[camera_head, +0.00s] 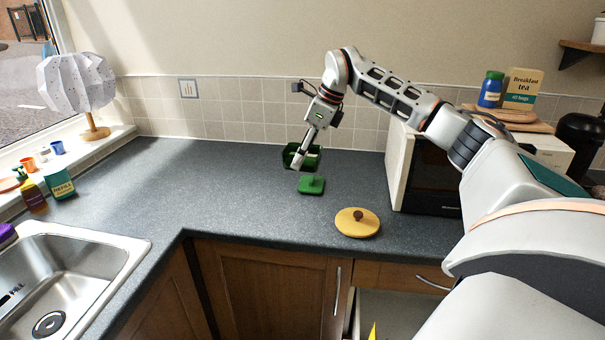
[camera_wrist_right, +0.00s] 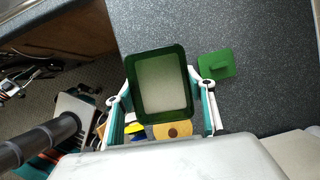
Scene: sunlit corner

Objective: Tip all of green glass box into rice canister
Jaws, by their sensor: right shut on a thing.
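The green glass box (camera_head: 287,158) is at the back of the counter in the head view. My right gripper (camera_head: 299,160) is shut on it, with a finger on either side in the wrist view. There the box (camera_wrist_right: 136,95) has its open top towards the camera and pale, grain-like contents inside. I cannot tell whether its base touches the counter. A green lid with a handle (camera_head: 312,185) lies on the counter just in front of the box. I cannot make out a rice canister. My left gripper is not in view.
A round yellow lid with a brown knob (camera_head: 357,222) lies near the counter's front edge. A microwave (camera_head: 431,180) stands to the right. An open drawer (camera_head: 390,310) is below. The sink (camera_head: 60,275) is at left, with clear counter (camera_head: 215,185) between.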

